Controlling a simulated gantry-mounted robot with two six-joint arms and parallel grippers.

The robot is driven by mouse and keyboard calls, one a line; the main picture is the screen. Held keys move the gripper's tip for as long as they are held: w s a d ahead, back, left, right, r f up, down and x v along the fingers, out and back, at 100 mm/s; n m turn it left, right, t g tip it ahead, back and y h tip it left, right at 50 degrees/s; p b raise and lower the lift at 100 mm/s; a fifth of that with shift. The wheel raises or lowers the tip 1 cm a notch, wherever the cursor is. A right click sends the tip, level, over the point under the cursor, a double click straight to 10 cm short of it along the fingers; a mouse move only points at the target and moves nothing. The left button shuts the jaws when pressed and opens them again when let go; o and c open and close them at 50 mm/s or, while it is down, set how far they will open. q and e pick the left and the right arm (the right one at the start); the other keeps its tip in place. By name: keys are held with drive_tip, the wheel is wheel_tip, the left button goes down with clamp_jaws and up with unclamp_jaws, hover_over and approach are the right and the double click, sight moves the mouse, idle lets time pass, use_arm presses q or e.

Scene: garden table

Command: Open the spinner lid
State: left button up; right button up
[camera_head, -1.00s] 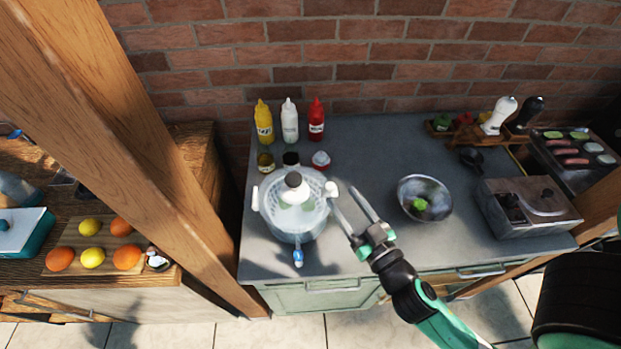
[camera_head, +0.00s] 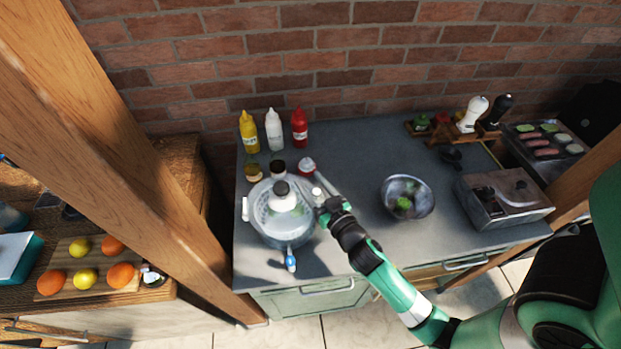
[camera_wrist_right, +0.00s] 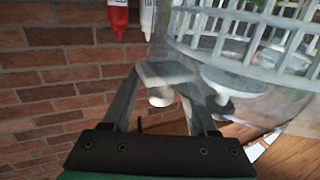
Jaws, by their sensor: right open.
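The salad spinner (camera_head: 268,231) stands on the grey counter toward its left end, a translucent bowl with a basket inside. Its lid carries a white knob with a dark top (camera_head: 281,190). A white tab sticks out at the left rim and a blue-tipped handle (camera_head: 291,262) at the front. My right gripper (camera_head: 318,190) is at the spinner's right rim. In the right wrist view, its open fingers (camera_wrist_right: 158,105) straddle a pale tab at the rim; contact cannot be told. The basket (camera_wrist_right: 235,38) shows through the clear wall there. My left gripper is not in view.
Yellow, white and red bottles (camera_head: 273,130) and small jars stand behind the spinner. A metal bowl (camera_head: 407,197) with something green is to the right, then a metal box (camera_head: 505,198). A wooden post (camera_head: 130,150) rises at the left. Counter is clear in front of the bowl.

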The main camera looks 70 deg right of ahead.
drive_tip(key=shift+w+d, duration=0.15)
drive_tip(key=shift+w, duration=0.05)
clamp_jaws()
idle(1.3)
